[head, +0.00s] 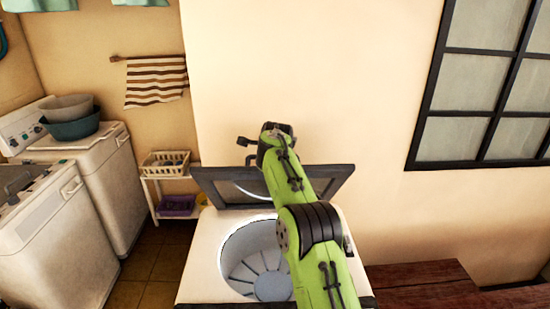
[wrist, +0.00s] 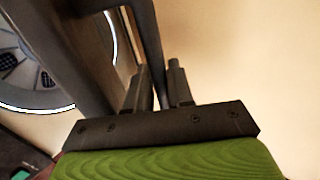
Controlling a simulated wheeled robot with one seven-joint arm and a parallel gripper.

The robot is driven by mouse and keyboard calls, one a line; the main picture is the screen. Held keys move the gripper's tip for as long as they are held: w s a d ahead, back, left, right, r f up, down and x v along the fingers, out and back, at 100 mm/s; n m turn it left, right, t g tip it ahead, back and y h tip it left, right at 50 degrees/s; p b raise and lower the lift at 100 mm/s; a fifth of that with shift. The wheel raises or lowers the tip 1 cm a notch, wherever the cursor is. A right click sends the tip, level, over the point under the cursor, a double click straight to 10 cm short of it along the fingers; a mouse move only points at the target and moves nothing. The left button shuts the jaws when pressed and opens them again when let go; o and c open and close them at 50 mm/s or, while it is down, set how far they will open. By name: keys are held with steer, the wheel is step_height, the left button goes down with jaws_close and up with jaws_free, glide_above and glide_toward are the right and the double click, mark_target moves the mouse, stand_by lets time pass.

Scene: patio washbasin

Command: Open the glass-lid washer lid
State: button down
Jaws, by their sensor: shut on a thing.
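The washer (head: 200,262) stands in front of me at the bottom middle of the head view, its white drum (head: 272,278) visible from above. Its dark-framed glass lid (head: 214,180) is raised and tilted up at the back, near the wall. My gripper (head: 252,148) is at the lid's top edge, with my green arm covering part of the lid and drum. In the wrist view my gripper (wrist: 162,88) is shut on a dark bar at the lid's edge (wrist: 152,40), between the two fingers. The drum also shows at the left of the wrist view (wrist: 30,70).
Other white washers (head: 75,170) stand at the left, one bearing stacked basins (head: 70,125). A small white shelf (head: 152,190) with a basket (head: 166,163) is behind. A wall rises close behind the lid. A dark red wooden surface (head: 425,280) lies at the right.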

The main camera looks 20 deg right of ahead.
steer(key=shift+d+f, duration=0.1)
steer(key=c, duration=1.1)
jaws_free()
steer(key=shift+c, duration=0.2)
steer(key=shift+w, duration=0.1)
steer(key=b+v, duration=0.3)
steer(key=v, duration=1.2)
steer(key=shift+s+r+b, duration=0.25)
steer(key=shift+s+b, duration=0.05)
